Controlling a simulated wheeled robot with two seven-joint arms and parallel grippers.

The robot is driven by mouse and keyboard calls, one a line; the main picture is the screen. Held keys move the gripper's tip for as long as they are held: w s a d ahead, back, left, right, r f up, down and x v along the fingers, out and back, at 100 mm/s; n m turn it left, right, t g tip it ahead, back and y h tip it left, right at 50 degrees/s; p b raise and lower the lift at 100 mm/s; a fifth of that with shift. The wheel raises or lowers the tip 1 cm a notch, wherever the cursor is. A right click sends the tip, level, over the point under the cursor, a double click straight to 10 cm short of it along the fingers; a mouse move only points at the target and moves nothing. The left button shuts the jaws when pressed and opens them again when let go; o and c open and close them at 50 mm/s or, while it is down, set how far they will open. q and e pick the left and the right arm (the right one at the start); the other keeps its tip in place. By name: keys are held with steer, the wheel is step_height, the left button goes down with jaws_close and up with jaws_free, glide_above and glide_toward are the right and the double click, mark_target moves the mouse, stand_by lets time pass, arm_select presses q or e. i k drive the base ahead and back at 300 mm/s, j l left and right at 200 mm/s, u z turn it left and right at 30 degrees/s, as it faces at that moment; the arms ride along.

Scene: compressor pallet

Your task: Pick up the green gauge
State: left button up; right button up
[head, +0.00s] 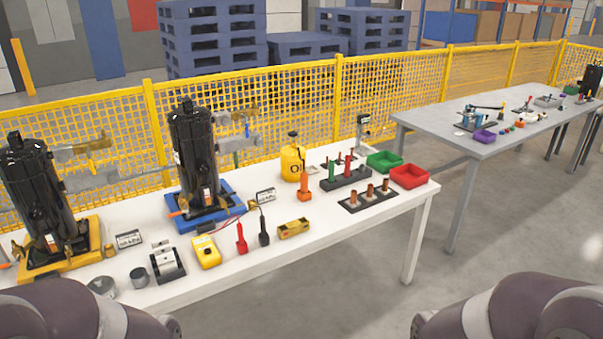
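A slim green upright piece (331,172), which looks like the green gauge, stands in a dark block (346,179) on the white table (377,225). A similar red piece (347,166) stands in the same block, to its right. Both look upright; how deep they sit in the block is hidden. Only parts of my arms show at the bottom left and bottom right corners. Neither gripper is in view, and nothing of mine is near the green piece.
An orange piece (304,188) stands just left of the block, with a yellow oil can (292,160) behind. A rack with copper-coloured pins (369,193) is in front right. Green (384,162) and red (408,177) bins stand right. A yellow mesh fence (300,95) runs behind.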

mark_target(332, 161)
steer(key=i+l+u, duration=0.15)
steer(key=u, duration=0.25)
steer(key=i+l+u, duration=0.2)
steer(key=u, duration=0.15)
steer(key=i+l+u, duration=0.15)
steer(key=u, duration=0.25)
steer(key=l+u, duration=0.35)
steer(key=i, duration=0.05)
